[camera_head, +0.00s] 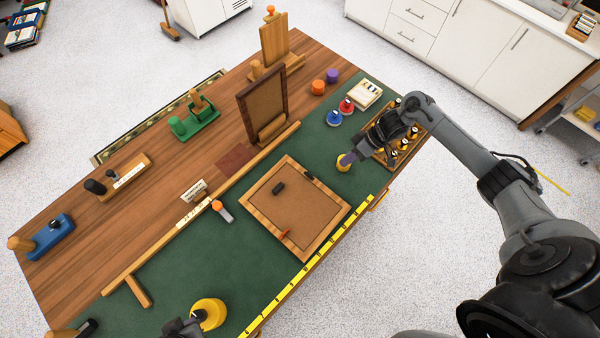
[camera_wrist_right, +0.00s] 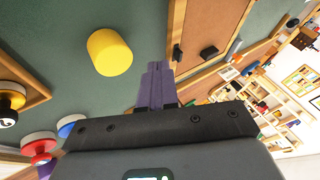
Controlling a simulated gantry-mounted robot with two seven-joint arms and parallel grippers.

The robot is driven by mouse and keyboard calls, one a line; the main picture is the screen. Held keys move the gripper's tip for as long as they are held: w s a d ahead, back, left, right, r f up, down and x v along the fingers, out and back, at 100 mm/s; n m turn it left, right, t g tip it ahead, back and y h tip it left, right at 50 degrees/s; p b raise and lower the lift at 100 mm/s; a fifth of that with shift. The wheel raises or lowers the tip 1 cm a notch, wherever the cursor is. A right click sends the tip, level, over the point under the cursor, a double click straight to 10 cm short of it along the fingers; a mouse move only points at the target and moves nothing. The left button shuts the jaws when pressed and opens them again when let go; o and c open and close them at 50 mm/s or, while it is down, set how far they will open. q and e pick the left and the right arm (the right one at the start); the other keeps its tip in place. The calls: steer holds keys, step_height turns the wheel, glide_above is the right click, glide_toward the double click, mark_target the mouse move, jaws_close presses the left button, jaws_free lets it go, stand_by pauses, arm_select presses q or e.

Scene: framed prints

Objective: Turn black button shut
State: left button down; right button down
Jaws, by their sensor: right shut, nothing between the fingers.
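A wooden frame (camera_head: 328,228) with a brown cork panel lies flat on the green mat. A small black button (camera_head: 308,176) sits on its upper-right rail and seems to lie along it; it shows too in the right wrist view (camera_wrist_right: 178,54). A larger black block (camera_head: 279,188) rests on the panel. A small orange piece (camera_head: 285,233) is at the frame's lower-left rail. My right gripper (camera_head: 348,159), with purple fingers (camera_wrist_right: 156,80), is shut and empty, right of the frame and apart from the button. My left gripper (camera_head: 183,328) is cut off at the bottom edge.
A yellow cylinder (camera_head: 342,164) stands close by my right fingertips. A tray of black-and-yellow pieces (camera_head: 405,150) lies beneath my right arm. Red (camera_head: 346,104) and blue (camera_head: 334,119) knobs stand behind. An upright frame (camera_head: 262,105) stands beyond.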

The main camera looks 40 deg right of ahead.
mark_target(309, 175)
steer(key=shift+w+d+r+t+b, duration=0.3)
steer(key=shift+w+d+r+t, duration=0.1)
steer(key=shift+w+d+r, duration=0.55)
steer(key=shift+w+a+r, duration=0.1)
steer(key=shift+w+a, duration=0.05)
steer(key=shift+w, duration=0.3)
steer(key=shift+w+a+f, duration=0.15)
steer(key=shift+a+f, duration=0.2)
steer(key=shift+f, duration=0.1)
steer(key=x, duration=0.8)
steer(key=shift+a+f, duration=0.1)
steer(key=shift+f, duration=0.15)
steer(key=shift+a+p, duration=0.3)
steer(key=shift+a, duration=0.75)
steer(key=shift+s+a+f, duration=0.1)
steer(key=shift+s+a, duration=0.25)
steer(key=shift+a, duration=0.6)
